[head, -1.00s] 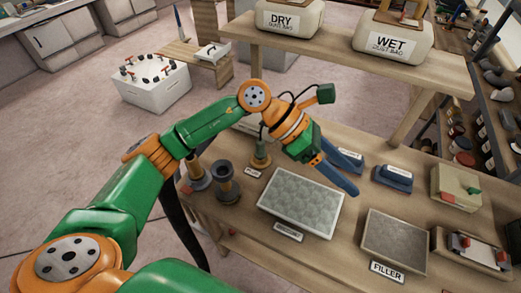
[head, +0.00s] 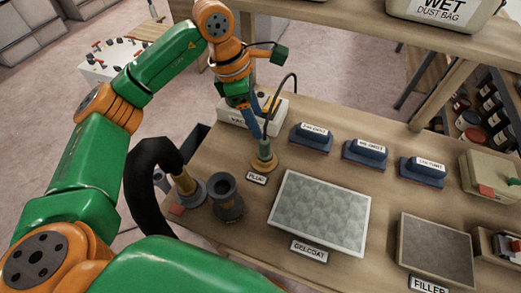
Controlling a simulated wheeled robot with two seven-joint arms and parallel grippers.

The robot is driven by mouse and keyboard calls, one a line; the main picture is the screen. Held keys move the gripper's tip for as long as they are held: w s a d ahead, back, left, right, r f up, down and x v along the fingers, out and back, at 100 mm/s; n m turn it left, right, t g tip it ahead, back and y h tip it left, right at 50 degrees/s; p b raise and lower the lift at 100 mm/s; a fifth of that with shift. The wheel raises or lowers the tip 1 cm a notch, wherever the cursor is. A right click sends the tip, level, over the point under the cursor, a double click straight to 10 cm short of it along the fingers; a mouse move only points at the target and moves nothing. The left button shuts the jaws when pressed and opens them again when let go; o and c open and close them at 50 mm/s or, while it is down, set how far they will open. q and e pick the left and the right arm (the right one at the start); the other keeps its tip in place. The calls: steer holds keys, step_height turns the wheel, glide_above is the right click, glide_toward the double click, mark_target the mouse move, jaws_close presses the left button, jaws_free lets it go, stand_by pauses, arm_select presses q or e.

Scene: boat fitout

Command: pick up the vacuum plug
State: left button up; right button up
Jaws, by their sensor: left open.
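My left gripper (head: 262,128) has blue fingers pointing down just above the plug. It is open, and the fingers partly cover the cord and the plug's top. I cannot tell whether a fingertip touches the plug. My right gripper is not in view.
A white box (head: 238,112) stands behind the fingers. A thick black hose (head: 143,190) and a dark flanged cup (head: 226,196) are to the left. A gelcoat tray (head: 322,212), a filler tray (head: 436,250) and blue sanding blocks (head: 365,152) lie to the right. A shelf (head: 370,30) overhangs behind.

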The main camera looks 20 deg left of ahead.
mark_target(264, 140)
arm_select(q)
steer(key=f+b, duration=0.2)
steer(key=f, duration=0.1)
steer(key=shift+s+d, duration=0.2)
steer(key=shift+w+f, duration=0.2)
steer(key=shift+f, duration=0.1)
steer(key=p+x, duration=0.1)
steer(key=x, duration=0.1)
steer(key=p+x, duration=0.1)
steer(key=p, duration=0.1)
steer(key=shift+w+d+f, duration=0.1)
steer(key=shift+w+f, duration=0.15)
steer(key=shift+f, duration=0.1)
steer(key=shift+x, duration=1.15)
steer(key=shift+f, duration=0.2)
jaws_close()
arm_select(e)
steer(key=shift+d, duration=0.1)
